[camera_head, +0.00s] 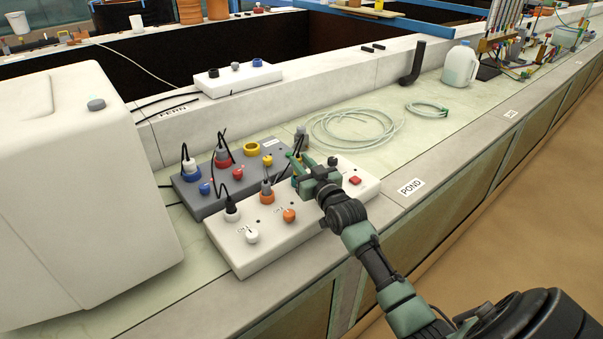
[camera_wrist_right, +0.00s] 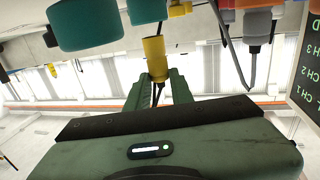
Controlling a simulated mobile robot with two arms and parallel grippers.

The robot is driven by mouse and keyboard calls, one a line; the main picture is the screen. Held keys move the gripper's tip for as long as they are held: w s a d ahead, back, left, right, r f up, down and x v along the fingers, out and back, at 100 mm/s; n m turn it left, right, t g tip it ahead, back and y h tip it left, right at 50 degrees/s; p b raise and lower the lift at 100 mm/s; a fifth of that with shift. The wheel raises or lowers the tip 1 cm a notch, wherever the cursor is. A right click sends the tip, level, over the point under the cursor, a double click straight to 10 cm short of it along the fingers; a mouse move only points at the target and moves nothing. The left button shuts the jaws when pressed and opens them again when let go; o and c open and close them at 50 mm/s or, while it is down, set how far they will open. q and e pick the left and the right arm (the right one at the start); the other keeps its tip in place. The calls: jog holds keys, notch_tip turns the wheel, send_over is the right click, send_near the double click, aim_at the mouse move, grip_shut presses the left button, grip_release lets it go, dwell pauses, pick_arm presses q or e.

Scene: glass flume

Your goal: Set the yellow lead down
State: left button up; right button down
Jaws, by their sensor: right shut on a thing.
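The yellow lead (camera_wrist_right: 155,58) shows in the right wrist view as a yellow plug with a black cable, between the two green fingertips. My right gripper (camera_head: 299,163) is shut on it, above the back right part of the white box (camera_head: 240,262). The gripper also shows in the wrist view (camera_wrist_right: 158,84). In the head view the fingers mostly hide the plug, and I cannot tell whether it touches the box. A yellow ring socket (camera_head: 251,148) sits empty on the grey box (camera_head: 206,206) behind. My left gripper is not in view.
A large white housing (camera_head: 80,190) stands at left. Coiled clear tubing (camera_head: 352,130) lies behind right. The ledge near the POND label (camera_head: 411,186) is clear.

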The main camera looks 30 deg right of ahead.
jog(key=shift+f, duration=1.65)
jog(key=shift+f, duration=0.15)
jog(key=c, duration=1.2)
grip_release()
jog(key=shift+c, duration=0.2)
